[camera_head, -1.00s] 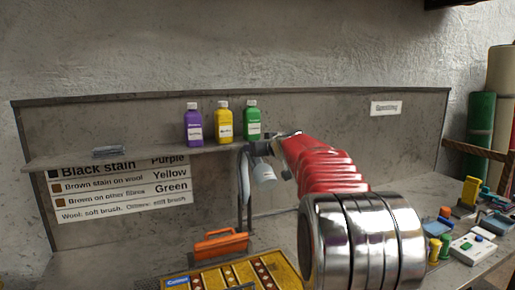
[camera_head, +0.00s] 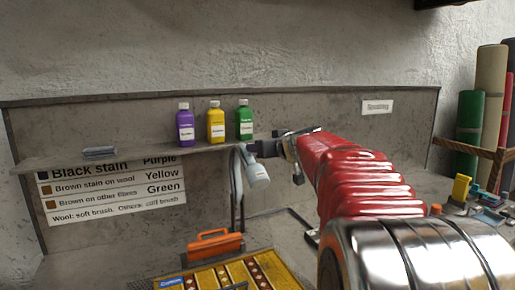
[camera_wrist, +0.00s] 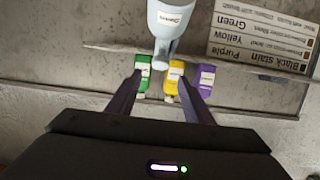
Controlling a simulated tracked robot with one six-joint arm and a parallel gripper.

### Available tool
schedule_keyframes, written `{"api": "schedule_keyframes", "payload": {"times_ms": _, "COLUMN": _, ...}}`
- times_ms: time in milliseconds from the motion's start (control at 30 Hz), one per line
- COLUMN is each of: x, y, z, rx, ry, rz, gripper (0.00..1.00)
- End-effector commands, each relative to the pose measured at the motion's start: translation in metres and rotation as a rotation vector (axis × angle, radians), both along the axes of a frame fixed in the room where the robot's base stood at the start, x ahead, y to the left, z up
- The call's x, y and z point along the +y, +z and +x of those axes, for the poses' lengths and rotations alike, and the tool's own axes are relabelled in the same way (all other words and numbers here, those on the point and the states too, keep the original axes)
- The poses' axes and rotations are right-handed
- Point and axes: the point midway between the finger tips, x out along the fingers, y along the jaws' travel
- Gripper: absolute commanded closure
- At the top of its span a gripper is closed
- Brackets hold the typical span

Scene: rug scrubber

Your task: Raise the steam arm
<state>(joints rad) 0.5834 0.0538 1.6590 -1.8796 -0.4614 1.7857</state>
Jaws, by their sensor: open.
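A pale grey labelled nozzle-like piece (camera_head: 256,174) hangs below the right end of the shelf, beside an upright dark post with a pale hose-like part. It may be the steam arm; its label is too small to read. In the wrist view, where the scene is upside down, a pale labelled piece (camera_wrist: 170,22) lies beyond and between my fingertips, its narrow end toward me. My gripper (camera_head: 262,148) is just above the piece in the head view, by the shelf end. In the wrist view my gripper (camera_wrist: 159,78) is open, with nothing held between the fingers.
Purple (camera_head: 185,125), yellow (camera_head: 216,124) and green (camera_head: 244,122) bottles stand on the shelf (camera_head: 140,157), close left of my gripper. A stain chart (camera_head: 115,190) hangs below. An orange-handled tool (camera_head: 214,244) lies by a yellow rug (camera_head: 205,278). Rolled rugs (camera_head: 490,100) stand right.

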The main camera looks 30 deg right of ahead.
Motion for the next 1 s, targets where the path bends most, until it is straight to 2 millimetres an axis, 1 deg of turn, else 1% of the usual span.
{"api": "schedule_keyframes", "payload": {"times_ms": 33, "x": 0.001, "y": 0.003, "z": -0.007, "rx": -0.002, "ry": -0.001, "rz": -0.001, "gripper": 0.53}}
{"api": "schedule_keyframes", "payload": {"times_ms": 100, "x": 0.001, "y": 0.004, "z": -0.015, "rx": -0.001, "ry": -0.001, "rz": 0.000, "gripper": 0.53}}
{"api": "schedule_keyframes", "payload": {"times_ms": 300, "x": 0.003, "y": 0.007, "z": -0.026, "rx": 0.000, "ry": -0.001, "rz": 0.000, "gripper": 0.53}}
{"api": "schedule_keyframes", "payload": {"times_ms": 867, "x": 0.004, "y": 0.007, "z": -0.027, "rx": 0.000, "ry": 0.000, "rz": 0.000, "gripper": 0.53}}
{"api": "schedule_keyframes", "payload": {"times_ms": 1000, "x": 0.003, "y": 0.008, "z": -0.027, "rx": 0.003, "ry": 0.006, "rz": -0.027, "gripper": 0.53}}
